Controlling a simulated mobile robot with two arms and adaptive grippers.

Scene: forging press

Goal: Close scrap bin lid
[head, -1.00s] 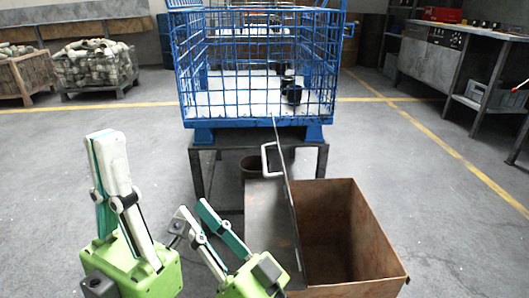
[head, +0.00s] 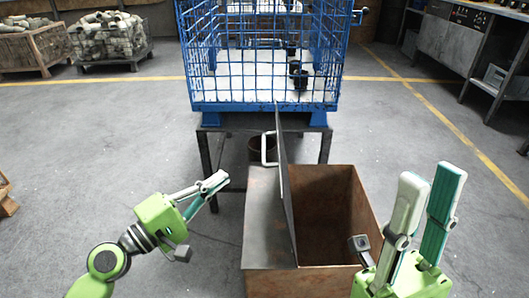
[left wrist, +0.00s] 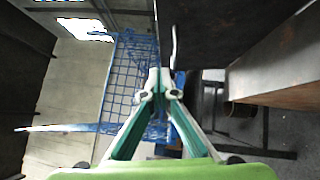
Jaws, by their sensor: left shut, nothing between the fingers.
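The scrap bin (head: 345,195) is a rusty brown open box in front of the blue cage. Its dark lid (head: 283,185) stands almost upright along the bin's opening, with a pale handle (head: 268,148) on its left side. My left gripper (head: 218,182) is shut and empty, left of the lid and apart from it, fingers pointing right. Its fingertips (left wrist: 163,80) also show in the left wrist view, close to a dark panel that looks like the lid (left wrist: 205,30). My right gripper (head: 431,178) is open and empty, right of the bin, fingers pointing up.
A blue wire cage (head: 260,75) stands on a dark metal stand (head: 205,150) behind the bin. A small round brown container (head: 261,148) is behind the handle. Crates are at the back left, a workbench (head: 450,45) at the back right.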

